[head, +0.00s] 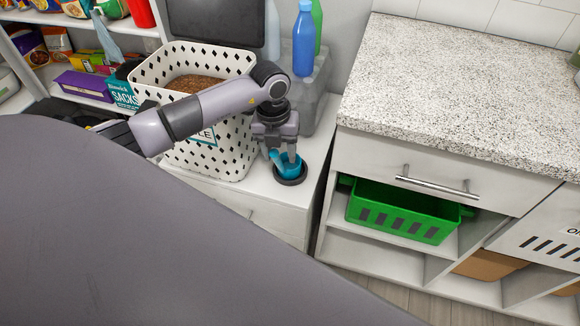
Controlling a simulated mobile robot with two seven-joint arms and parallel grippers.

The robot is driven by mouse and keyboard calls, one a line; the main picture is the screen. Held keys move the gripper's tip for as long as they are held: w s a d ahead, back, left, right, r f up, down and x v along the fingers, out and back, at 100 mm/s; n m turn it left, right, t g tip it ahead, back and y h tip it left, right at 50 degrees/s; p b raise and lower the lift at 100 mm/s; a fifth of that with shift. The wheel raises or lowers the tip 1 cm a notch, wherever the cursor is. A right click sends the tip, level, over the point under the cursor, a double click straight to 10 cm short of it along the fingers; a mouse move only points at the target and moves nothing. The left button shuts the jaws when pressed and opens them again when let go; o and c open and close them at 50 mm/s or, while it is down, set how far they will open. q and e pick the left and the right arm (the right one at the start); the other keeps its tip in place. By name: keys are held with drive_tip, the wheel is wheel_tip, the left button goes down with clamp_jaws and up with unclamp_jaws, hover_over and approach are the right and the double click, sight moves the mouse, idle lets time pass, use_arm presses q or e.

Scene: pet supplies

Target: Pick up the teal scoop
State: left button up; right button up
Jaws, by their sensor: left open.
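The teal scoop (289,170) stands in a small dark round dish or holder on the white cabinet top, right of the white basket. My left gripper (286,155) reaches down over the scoop from above, its fingers open. The fingers are close around or beside the scoop's upper part; I cannot tell whether they touch it. My right gripper is not in view.
A white perforated basket (222,145) holding brown contents stands close left of the gripper. Blue (303,40) and green bottles stand in a grey holder (318,95) behind. A speckled counter (460,95) lies right, above a green crate (405,212). Shelves with packages are at left.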

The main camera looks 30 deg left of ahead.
sight(280, 166)
use_arm(q)
wheel_tip(280, 166, down, 4)
drive_tip(key=shift+r, duration=0.15)
clamp_jaws()
drive_tip(key=shift+r, duration=0.1)
